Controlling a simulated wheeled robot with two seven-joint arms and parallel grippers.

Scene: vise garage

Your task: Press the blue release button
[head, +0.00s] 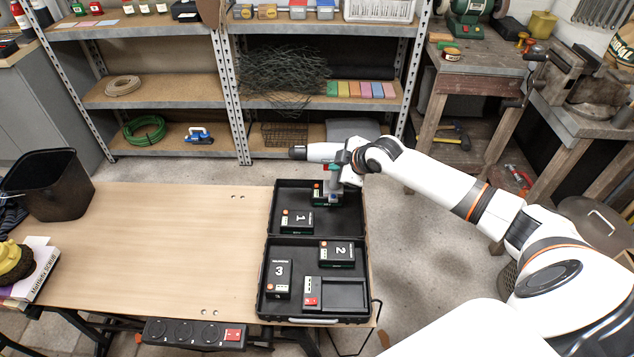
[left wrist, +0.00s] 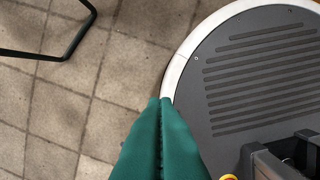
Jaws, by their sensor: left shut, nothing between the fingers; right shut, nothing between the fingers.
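An open black case (head: 267,262) lies on the wooden table, with black modules in it. Module 1 (head: 297,221) is in the far half. Module 2 (head: 337,253) and module 3 (head: 278,277) are in the near half, beside a slot with a red switch (head: 311,301). My right gripper (head: 333,194) points down over the far right of the case, at another module (head: 318,192) that it partly hides. It is shut; I cannot tell if it touches. My left gripper (left wrist: 161,105) is shut and empty above the floor.
A power strip (head: 195,333) is at the front edge. Shelves (head: 160,90) stand behind.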

